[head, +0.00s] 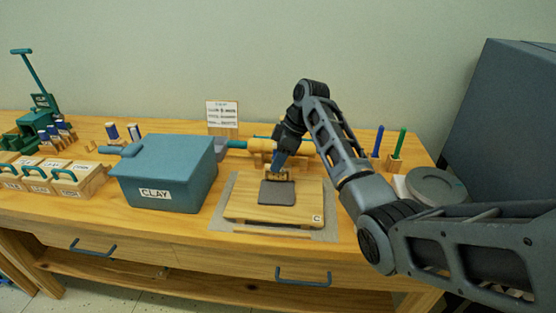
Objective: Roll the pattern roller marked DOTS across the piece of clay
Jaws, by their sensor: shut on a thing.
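A flat grey-brown piece of clay (277,193) lies on a wooden board (242,207) marked C. My gripper (279,167) reaches down to the back edge of the clay.
A teal CLAY box (165,180) stands left of the board. A rolling pin (262,146) lies behind it. Small handled boxes (78,179) are at the far left. Blue and green upright tools (397,150) and a grey round disc (436,187) are at the right.

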